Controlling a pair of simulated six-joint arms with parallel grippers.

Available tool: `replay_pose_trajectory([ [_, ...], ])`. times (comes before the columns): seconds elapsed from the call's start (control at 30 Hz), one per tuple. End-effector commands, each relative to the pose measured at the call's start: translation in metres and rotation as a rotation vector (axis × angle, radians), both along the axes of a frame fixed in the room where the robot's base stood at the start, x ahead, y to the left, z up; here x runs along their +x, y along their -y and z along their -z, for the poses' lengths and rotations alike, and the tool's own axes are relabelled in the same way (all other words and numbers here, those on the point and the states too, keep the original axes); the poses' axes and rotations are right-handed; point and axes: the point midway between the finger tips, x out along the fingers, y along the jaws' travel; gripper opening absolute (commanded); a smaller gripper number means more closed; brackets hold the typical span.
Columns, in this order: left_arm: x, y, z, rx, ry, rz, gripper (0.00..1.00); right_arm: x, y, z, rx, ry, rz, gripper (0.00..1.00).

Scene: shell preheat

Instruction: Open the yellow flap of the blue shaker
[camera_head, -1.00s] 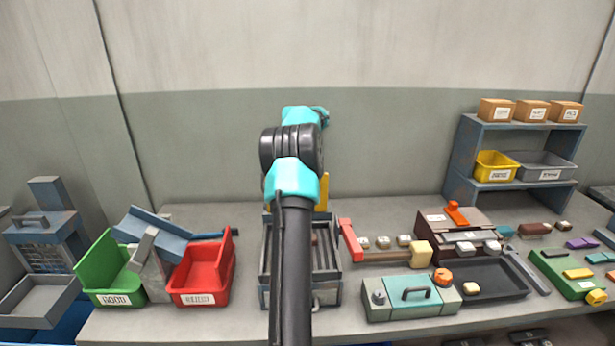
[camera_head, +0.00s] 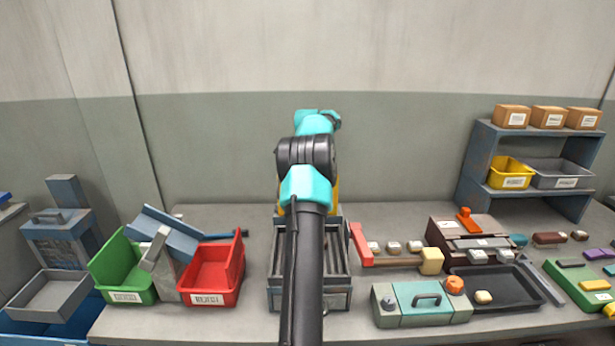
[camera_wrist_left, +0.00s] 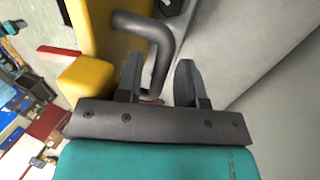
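The shaker (camera_head: 342,262) is a slatted blue-grey frame on the bench, largely covered by my left arm in the head view. Its yellow flap (camera_head: 336,190) shows only as a sliver behind the arm. In the left wrist view the yellow flap (camera_wrist_left: 95,35) stands at the upper left, with a bent dark handle (camera_wrist_left: 158,38) beside it. My left gripper (camera_wrist_left: 158,75) has its two fingers apart. The handle's lower end reaches between them, close to the left finger; contact cannot be told. The left gripper is hidden in the head view. My right gripper is not in view.
A green bin (camera_head: 125,268) and a red bin (camera_head: 215,272) stand left of the shaker. A shelf (camera_head: 480,165) stands at the back right. The bench behind the red bin is mostly clear.

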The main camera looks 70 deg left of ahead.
Motion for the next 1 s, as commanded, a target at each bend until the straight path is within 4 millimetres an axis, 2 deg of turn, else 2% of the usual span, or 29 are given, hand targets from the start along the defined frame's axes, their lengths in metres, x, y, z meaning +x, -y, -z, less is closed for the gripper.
replay_pose_trajectory([
  [0.03,0.001,0.001,0.009,-0.015,-0.004,0.000,0.40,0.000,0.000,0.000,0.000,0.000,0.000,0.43],
  [0.47,0.002,-0.001,0.004,-0.015,-0.004,0.000,0.40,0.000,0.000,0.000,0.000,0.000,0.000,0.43],
  [0.93,0.009,-0.014,-0.046,-0.002,0.001,0.004,0.40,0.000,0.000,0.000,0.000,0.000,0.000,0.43],
  [1.0,-0.008,-0.020,-0.048,-0.004,-0.002,-0.018,0.40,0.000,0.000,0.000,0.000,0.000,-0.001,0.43],
])
